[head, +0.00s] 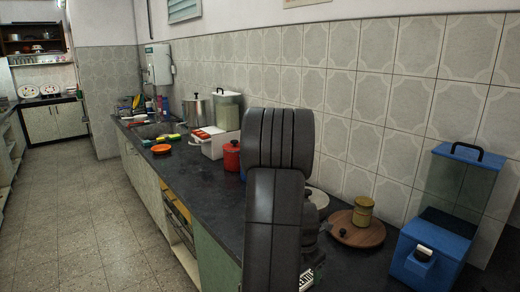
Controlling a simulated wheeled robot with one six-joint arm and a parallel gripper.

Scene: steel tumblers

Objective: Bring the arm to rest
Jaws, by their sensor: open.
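My arm's dark, ribbed links rise in the middle of the head view, in front of the counter. My gripper cannot be made out; only arm links show. The arm hides part of the dark counter top (205,172) and some of what stands on it. No steel tumbler can be made out.
Right of my arm are a round wooden board (345,233) with a jar (362,211) and a blue-and-clear dispenser (435,225). Left are a red canister (232,157), a white box (212,147), a steel pot (195,111) and an orange dish (161,149). The floor (90,220) is clear.

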